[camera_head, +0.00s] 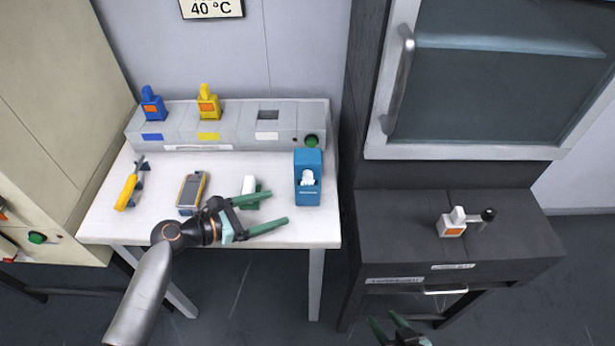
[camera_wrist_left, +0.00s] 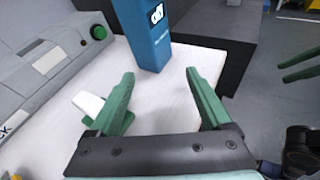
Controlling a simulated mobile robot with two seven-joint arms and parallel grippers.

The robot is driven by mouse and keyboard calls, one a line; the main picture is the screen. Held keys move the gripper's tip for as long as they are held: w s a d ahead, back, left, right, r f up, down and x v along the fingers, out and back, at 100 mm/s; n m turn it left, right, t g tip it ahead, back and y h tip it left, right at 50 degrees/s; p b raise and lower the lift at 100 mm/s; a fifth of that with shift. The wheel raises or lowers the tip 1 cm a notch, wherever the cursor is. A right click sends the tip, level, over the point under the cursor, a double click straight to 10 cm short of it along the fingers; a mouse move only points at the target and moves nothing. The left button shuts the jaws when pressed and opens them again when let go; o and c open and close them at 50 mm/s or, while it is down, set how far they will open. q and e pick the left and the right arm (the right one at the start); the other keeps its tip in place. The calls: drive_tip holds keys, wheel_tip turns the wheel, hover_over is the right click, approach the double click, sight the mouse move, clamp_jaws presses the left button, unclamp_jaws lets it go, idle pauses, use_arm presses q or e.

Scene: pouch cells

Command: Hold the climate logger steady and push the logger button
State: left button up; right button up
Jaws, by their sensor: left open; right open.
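No device in view is clearly labelled as the climate logger. A grey and yellow handheld device with a dark screen (camera_head: 191,190) lies on the white table, left of my left gripper. A small white device (camera_head: 248,184) with a green part is just behind the upper finger of my left gripper (camera_head: 280,207). In the left wrist view the white device (camera_wrist_left: 88,103) is beside the left finger, outside the jaws. I cannot make out a button on either device. My left gripper is open and empty above the table's front edge. My right gripper (camera_head: 385,320) is open, low at the bottom edge, partly cut off.
Yellow pliers or a similar tool (camera_head: 128,190) lie at the left. A dark cabinet (camera_head: 400,230) is at the right.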

sight(297, 194)
use_arm(q)
drive_tip(key=shift+w+a+r+n, duration=0.1)
drive_tip(key=shift+w+r+n, duration=0.2)
drive_tip(key=shift+w+n, duration=0.25)
drive_tip(key=shift+w, duration=0.1)
drive_tip(key=b+x, duration=0.4)
drive_tip(key=x, duration=0.4)
drive_tip(key=shift+r, duration=0.15)
drive_tip(key=shift+x, duration=1)
clamp_jaws()
drive_tip(key=c, duration=1.3)
unclamp_jaws()
drive_tip(key=o, duration=1.6)
